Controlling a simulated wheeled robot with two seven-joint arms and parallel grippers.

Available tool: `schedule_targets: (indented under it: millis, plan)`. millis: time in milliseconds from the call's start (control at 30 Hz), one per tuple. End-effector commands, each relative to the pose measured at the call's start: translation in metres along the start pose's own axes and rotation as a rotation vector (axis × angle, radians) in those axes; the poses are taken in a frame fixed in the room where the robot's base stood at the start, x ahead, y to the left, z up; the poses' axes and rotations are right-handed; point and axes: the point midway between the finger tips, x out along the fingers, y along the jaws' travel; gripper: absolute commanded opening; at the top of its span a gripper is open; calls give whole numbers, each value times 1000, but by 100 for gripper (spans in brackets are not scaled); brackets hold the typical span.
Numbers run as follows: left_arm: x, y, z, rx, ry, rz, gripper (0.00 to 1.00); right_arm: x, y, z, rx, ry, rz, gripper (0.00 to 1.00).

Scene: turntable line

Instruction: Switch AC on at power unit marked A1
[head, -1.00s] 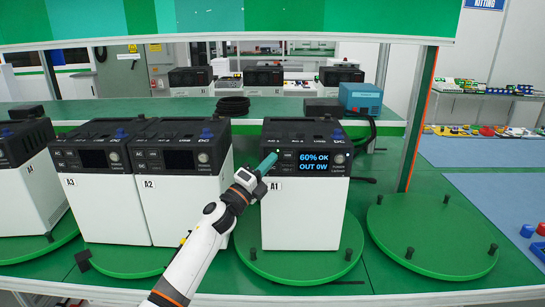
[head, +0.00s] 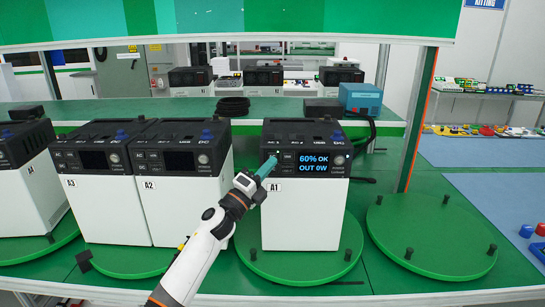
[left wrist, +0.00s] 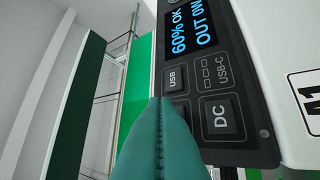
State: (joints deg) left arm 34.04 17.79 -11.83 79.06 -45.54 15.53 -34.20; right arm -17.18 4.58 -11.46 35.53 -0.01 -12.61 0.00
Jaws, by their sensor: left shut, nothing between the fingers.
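The power unit marked A1 (head: 305,215) is a white box with a black front panel, standing on a green turntable. Its screen (head: 313,163) reads "60% OK" and "OUT 0W" in blue. My left gripper (head: 271,161) is shut and empty, its teal fingers at the left end of the panel. In the left wrist view the fingertips (left wrist: 161,101) overlap the panel beside the USB button (left wrist: 175,79) and the DC button (left wrist: 220,117). They partly cover another button whose label is hidden. I cannot tell whether they touch it. My right gripper is not in view.
Units A2 (head: 185,210) and A3 (head: 105,210) stand close together to the left of A1. An empty green turntable (head: 430,235) with black pegs is at the right. A blue box (head: 361,98) and a coiled black cable (head: 233,106) lie on the shelf behind.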

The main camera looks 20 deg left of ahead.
Motion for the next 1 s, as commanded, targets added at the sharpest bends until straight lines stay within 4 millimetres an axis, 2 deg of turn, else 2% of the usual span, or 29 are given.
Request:
schedule_targets:
  millis: [500, 1000]
  plan:
    - [-31, 24, 22, -1, 0, -1, 0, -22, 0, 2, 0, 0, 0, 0]
    - [-34, 25, 25, 0, 0, 0, 0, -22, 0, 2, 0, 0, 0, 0]
